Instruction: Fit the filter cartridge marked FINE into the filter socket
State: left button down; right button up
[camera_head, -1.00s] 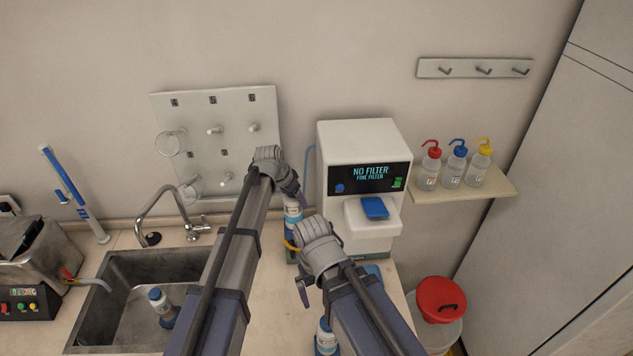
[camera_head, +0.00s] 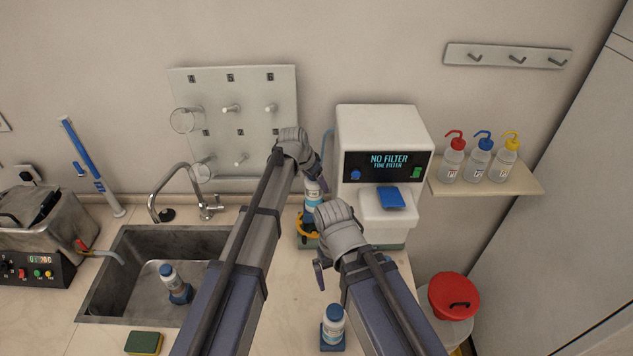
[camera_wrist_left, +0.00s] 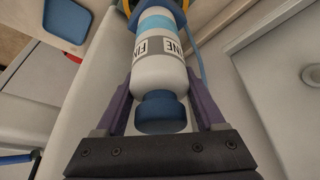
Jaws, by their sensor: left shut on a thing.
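My left gripper (camera_head: 318,180) is shut on a white and blue cartridge (camera_head: 313,192) with a blue cap. In the left wrist view, the cartridge (camera_wrist_left: 158,75) lies between the fingers, and its grey label shows part of the word FINE. A yellow ring (camera_head: 304,236) is at the cartridge's far end, just left of the spectrometer. I cannot tell whether the cartridge is seated there or above it. The display (camera_head: 388,162) reads NO FILTER, FINE FILTER. My right gripper (camera_head: 321,276) is lower, in front of the machine; its fingers are mostly hidden.
A similar bottle (camera_head: 333,325) stands on the counter near my right arm, and another (camera_head: 175,283) is in the sink (camera_head: 128,308). The spectrometer (camera_head: 382,128) has a blue pad (camera_head: 390,197) in front. A pegboard (camera_head: 250,90) hangs behind. Wash bottles stand on the right shelf (camera_head: 487,188).

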aim_at(307, 188)
pick_arm(q)
jog(key=shift+f+b, duration=2.2)
jog(key=shift+f, duration=0.25)
jog(key=shift+f+b, duration=2.25)
grip_release()
jog(key=p+v, duration=0.7)
jog(key=v, duration=0.1)
jog(key=shift+f, duration=0.15)
